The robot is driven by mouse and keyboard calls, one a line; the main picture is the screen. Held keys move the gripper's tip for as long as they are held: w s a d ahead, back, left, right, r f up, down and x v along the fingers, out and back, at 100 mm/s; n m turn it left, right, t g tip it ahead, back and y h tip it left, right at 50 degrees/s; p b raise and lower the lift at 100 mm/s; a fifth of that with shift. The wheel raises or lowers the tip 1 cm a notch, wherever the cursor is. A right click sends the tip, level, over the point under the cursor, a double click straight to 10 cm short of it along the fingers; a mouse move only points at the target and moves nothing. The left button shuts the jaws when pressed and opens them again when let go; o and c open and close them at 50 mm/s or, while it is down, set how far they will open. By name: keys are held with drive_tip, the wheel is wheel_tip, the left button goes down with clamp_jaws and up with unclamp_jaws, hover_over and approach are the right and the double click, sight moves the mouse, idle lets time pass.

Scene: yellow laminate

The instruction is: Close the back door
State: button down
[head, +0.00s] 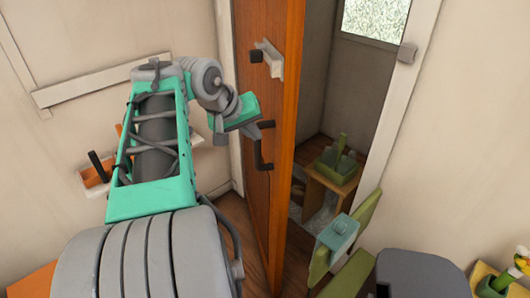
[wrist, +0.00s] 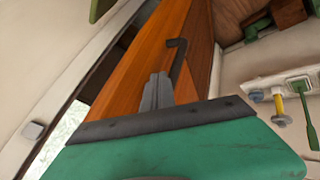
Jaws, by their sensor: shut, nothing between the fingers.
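The back door (head: 268,85) is a brown wooden door standing open, seen nearly edge-on in the middle of the head view. A dark handle (head: 264,155) is on its left face. The door (wrist: 150,60) and handle (wrist: 177,58) also show in the wrist view. My gripper (wrist: 157,88) is shut and empty, its grey fingertips close to the handle's lower end in that view. I cannot tell whether they touch it. In the head view, my green gripper body (head: 236,114) is left of the handle, and the fingers are hard to make out.
A green chair (head: 366,215) stands near the opening at lower right. A pale door frame (head: 405,95) borders the doorway. A wall shelf with an orange item (head: 96,176) is at left.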

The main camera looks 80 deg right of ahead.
approach(274, 152)
drive_tip(key=x, duration=0.4)
drive_tip(key=shift+s+d+f, duration=0.1)
drive_tip(key=shift+f, duration=0.05)
